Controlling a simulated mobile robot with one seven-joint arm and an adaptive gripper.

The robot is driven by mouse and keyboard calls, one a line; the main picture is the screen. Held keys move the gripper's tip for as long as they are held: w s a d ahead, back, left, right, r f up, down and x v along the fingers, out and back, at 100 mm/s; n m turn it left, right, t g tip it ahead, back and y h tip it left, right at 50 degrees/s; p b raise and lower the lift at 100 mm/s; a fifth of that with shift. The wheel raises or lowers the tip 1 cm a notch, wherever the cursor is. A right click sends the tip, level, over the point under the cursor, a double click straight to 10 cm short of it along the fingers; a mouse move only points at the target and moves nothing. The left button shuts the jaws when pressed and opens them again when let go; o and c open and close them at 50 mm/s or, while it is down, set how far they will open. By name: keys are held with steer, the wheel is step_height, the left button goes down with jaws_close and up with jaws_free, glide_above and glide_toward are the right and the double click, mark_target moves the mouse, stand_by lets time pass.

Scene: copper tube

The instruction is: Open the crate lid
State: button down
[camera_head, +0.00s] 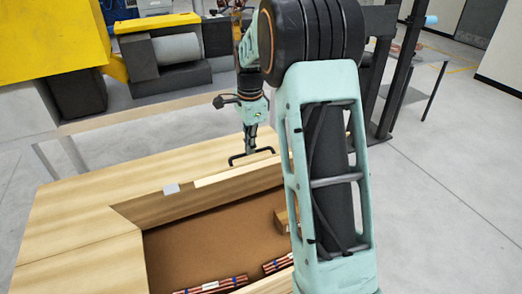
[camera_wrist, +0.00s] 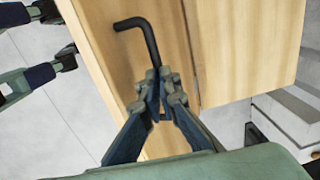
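The wooden crate (camera_head: 75,215) is open at the top in the head view, and its brown inside shows. A light wooden strip (camera_head: 235,174) stands along the far side of the opening; it looks like the lid's edge, but its exact tilt is unclear. A black bar handle (camera_head: 262,151) is just behind this strip. In the wrist view the handle (camera_wrist: 138,24) stands out from a wooden panel (camera_wrist: 105,75). My gripper (camera_head: 250,148) is at the handle. In the wrist view its fingertips (camera_wrist: 162,88) come together around the handle's bar and hide part of it.
Bundles of copper tubes (camera_head: 212,286) and a small brown box (camera_head: 281,219) lie inside the crate. A yellow machine (camera_head: 55,40) and a grey bench stand behind at left. Dark posts (camera_head: 400,70) stand behind at right. The floor at right is clear.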

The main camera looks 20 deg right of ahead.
steer(key=w, duration=0.2)
steer(key=w+a+p, duration=0.1)
steer(key=shift+w+f, duration=0.3)
steer(key=shift+f, duration=0.1)
steer(key=c, duration=2.5)
jaws_free()
steer(key=shift+d+f, duration=0.1)
steer(key=shift+f, duration=0.1)
steer(key=shift+c, duration=0.2)
steer(key=shift+o, duration=2.5)
steer(key=shift+w, duration=0.3)
steer(key=shift+w+d+r, duration=0.1)
